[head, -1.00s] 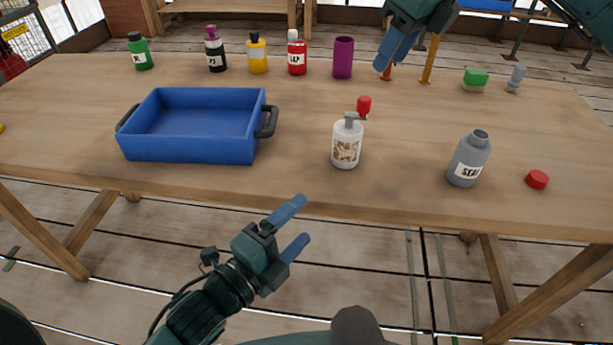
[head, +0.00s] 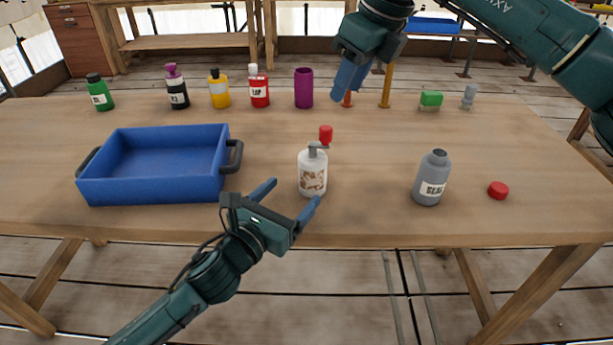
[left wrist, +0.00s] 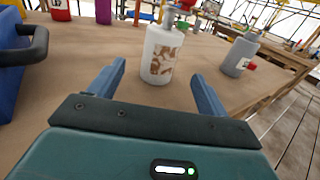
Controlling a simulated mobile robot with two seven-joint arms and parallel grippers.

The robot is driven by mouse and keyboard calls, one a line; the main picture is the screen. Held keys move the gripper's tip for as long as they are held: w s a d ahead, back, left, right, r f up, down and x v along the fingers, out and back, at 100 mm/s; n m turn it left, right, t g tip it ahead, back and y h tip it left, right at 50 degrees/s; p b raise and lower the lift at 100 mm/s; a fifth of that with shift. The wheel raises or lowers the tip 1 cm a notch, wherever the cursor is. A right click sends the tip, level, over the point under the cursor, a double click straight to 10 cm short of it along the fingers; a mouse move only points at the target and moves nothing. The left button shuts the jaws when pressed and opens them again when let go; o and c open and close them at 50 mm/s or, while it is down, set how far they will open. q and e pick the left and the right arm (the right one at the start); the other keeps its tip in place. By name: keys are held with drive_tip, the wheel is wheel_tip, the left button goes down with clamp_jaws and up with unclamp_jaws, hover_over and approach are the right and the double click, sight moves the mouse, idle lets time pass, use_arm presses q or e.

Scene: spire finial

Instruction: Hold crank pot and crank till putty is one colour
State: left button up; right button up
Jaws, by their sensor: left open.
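The crank pot (head: 312,175) is a white pot with brown and white patches showing on its side. It stands upright near the table's front edge. A grey crank on its top ends in a red knob (head: 326,132). My left gripper (head: 291,194) is open at the table's front edge, on the near left side of the pot. In the left wrist view the pot (left wrist: 160,54) stands just ahead, between the spread fingers, with no contact visible. My right gripper (head: 350,82) hangs over the back of the table, away from the pot; its finger gap is unclear.
A blue tray (head: 84,190) is left of the pot. A grey bottle (head: 432,175) and a red cap (head: 498,190) are to its right. Several bottles, a purple cup (head: 304,88) and a green block (head: 431,98) line the back. The table's middle is clear.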

sight(305, 180)
use_arm(q)
drive_tip(key=x, duration=0.9)
drive_tip(key=c, duration=1.1)
drive_tip(key=shift+c, duration=0.2)
